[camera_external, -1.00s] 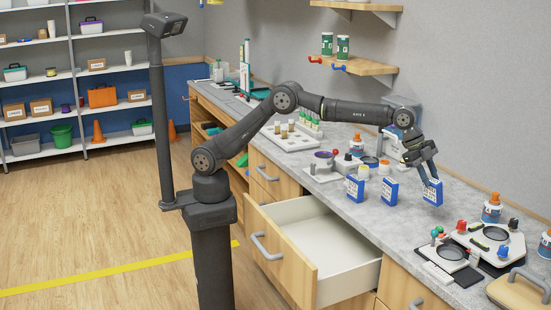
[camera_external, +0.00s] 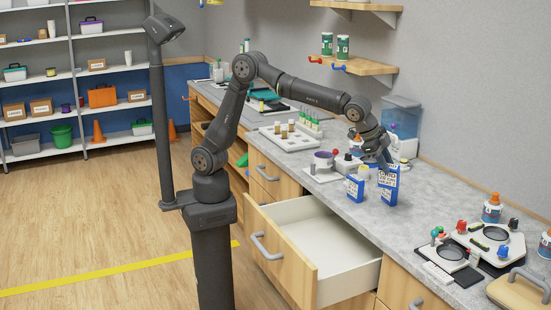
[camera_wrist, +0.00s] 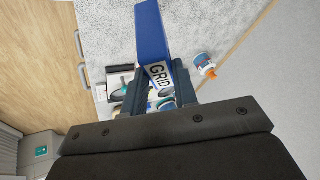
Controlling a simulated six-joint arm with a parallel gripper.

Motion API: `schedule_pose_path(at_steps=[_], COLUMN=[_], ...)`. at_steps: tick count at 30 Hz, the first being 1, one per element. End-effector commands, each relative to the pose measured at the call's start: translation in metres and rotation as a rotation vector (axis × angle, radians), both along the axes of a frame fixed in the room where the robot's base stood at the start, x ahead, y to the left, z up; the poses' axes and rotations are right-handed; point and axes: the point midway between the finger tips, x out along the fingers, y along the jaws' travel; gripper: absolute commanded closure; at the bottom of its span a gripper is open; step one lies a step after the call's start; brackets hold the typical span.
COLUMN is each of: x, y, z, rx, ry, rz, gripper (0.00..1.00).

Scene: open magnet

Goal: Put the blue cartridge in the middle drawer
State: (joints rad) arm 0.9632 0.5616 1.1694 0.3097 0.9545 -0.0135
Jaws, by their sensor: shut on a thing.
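My gripper (camera_external: 385,158) is shut on a blue cartridge (camera_wrist: 152,32) with a white label reading "GRID" in the wrist view. In the external view the held cartridge (camera_external: 393,174) hangs over the counter, overlapping another blue-and-white cartridge (camera_external: 388,198) behind or below it; I cannot tell if they touch. A further blue-and-white cartridge (camera_external: 355,189) stands to the left on the counter. A drawer (camera_external: 320,250) with a white interior is pulled out, empty where visible, to the front left of my gripper. A closed drawer front (camera_external: 270,182) is beside it.
The grey counter (camera_external: 420,225) has free room to the right of the cartridges. Orange-capped bottles (camera_external: 492,210), a round-plate device (camera_external: 495,235) and a wooden board (camera_external: 520,290) stand at the right. A white tray with vials (camera_external: 290,137) is to the left.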

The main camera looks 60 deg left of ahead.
Motion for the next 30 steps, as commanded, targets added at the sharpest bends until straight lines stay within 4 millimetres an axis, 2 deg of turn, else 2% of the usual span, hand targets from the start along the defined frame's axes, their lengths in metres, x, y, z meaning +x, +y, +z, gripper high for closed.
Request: schedule_pose_path(at_steps=[1,6,16,23,30], x=[-0.010,-0.036,-0.070,-0.090,-0.125], y=[0.014,0.057,0.118,0.116,0.123], z=[0.003,0.003,0.001,-0.046,-0.109], rx=[0.001,-0.001,-0.002,-0.012,-0.027], ry=[-0.002,-0.002,-0.001,0.016,0.042], rz=[0.049,0.222,0.444,0.349,0.197], gripper=[1.00,1.00,1.00,1.00,1.00])
